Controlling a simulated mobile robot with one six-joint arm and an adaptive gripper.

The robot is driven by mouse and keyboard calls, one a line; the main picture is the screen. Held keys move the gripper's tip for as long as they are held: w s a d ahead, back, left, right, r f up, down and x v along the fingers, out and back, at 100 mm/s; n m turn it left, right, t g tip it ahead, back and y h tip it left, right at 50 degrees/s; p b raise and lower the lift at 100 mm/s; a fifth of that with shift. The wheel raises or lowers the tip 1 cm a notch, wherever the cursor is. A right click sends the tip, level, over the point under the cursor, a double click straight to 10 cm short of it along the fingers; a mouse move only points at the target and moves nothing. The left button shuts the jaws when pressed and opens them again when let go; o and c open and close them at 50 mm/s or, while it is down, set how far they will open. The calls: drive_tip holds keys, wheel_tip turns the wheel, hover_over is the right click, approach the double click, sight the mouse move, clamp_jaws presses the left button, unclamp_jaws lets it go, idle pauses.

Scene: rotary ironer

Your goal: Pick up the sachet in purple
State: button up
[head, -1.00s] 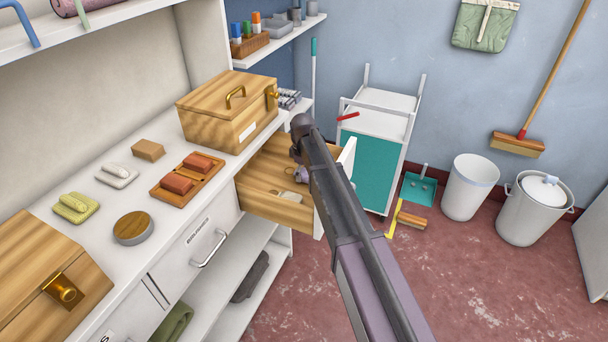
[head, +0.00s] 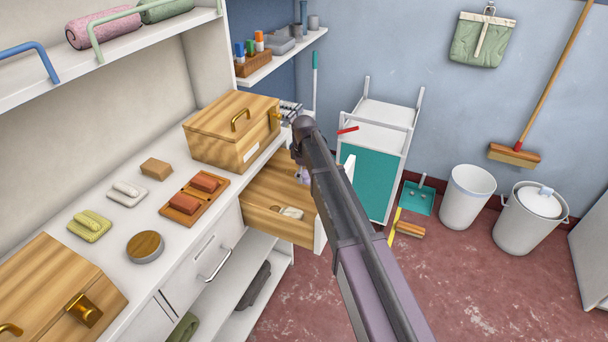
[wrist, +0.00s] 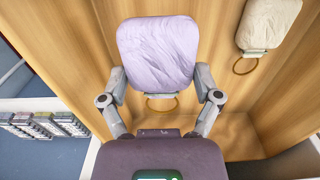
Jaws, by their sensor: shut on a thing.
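The purple sachet (wrist: 156,52) is a pale lilac padded pouch with a small ring at its near end. In the wrist view it sits between the two fingers of my gripper (wrist: 160,78), which are shut on its sides. In the head view only a sliver of the sachet (head: 303,173) shows beside my arm, at the open wooden drawer (head: 262,190). My arm hides most of the gripper there. I cannot tell whether the sachet is clear of the drawer floor. A cream sachet (wrist: 268,22) with a ring lies in the same drawer, to the right in the wrist view.
A wooden box (head: 225,140) stands on the white counter behind the drawer. Soap bars on a wooden tray (head: 190,200) and other small items lie along the counter. A white and teal cart (head: 372,180) stands beyond the drawer.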

sight(304, 173)
drive_tip(key=shift+r+p, duration=1.35)
drive_tip(key=shift+r, duration=0.35)
drive_tip(key=shift+r, duration=0.1)
wheel_tip(304, 173, up, 26)
drive_tip(key=p, duration=2.5)
drive_tip(key=shift+f+p, duration=0.2)
drive_tip(key=shift+p, duration=0.15)
drive_tip(key=shift+s, duration=0.2)
